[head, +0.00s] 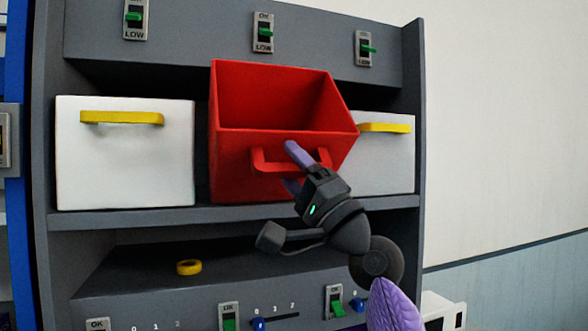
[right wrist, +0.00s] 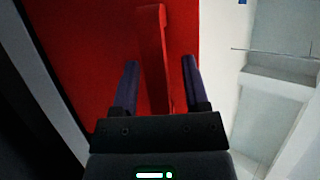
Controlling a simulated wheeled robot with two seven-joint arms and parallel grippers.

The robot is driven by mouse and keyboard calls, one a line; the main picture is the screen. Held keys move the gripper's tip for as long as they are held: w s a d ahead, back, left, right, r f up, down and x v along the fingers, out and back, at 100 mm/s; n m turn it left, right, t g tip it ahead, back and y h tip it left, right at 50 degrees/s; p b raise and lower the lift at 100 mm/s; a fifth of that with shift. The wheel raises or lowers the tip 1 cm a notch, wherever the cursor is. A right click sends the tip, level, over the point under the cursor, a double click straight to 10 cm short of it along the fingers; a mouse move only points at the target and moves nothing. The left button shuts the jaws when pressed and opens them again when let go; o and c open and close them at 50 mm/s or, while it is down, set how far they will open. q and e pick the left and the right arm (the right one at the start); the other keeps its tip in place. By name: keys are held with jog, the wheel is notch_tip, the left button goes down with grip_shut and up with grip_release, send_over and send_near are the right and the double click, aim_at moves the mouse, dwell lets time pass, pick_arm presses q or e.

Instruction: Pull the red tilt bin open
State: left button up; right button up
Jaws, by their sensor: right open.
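The red tilt bin (head: 235,165) sits in the middle of the shelf, tipped forward so that its open top and empty inside show. Its red handle (head: 262,163) is on the front face and also shows in the right wrist view (right wrist: 152,60). My right gripper (head: 293,168) is at the handle. In the right wrist view its two purple fingers (right wrist: 160,88) stand open, one on each side of the handle, with gaps visible between them and it. My left gripper is in neither view.
A white bin (head: 125,160) with a yellow handle stands left of the red bin, and another white bin (head: 385,165) stands right, partly covered. A yellow ring (head: 189,267) lies on the panel below. Green switches line the panels above and below.

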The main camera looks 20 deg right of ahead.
jog(key=b+v, duration=0.3)
jog(key=v, duration=0.7)
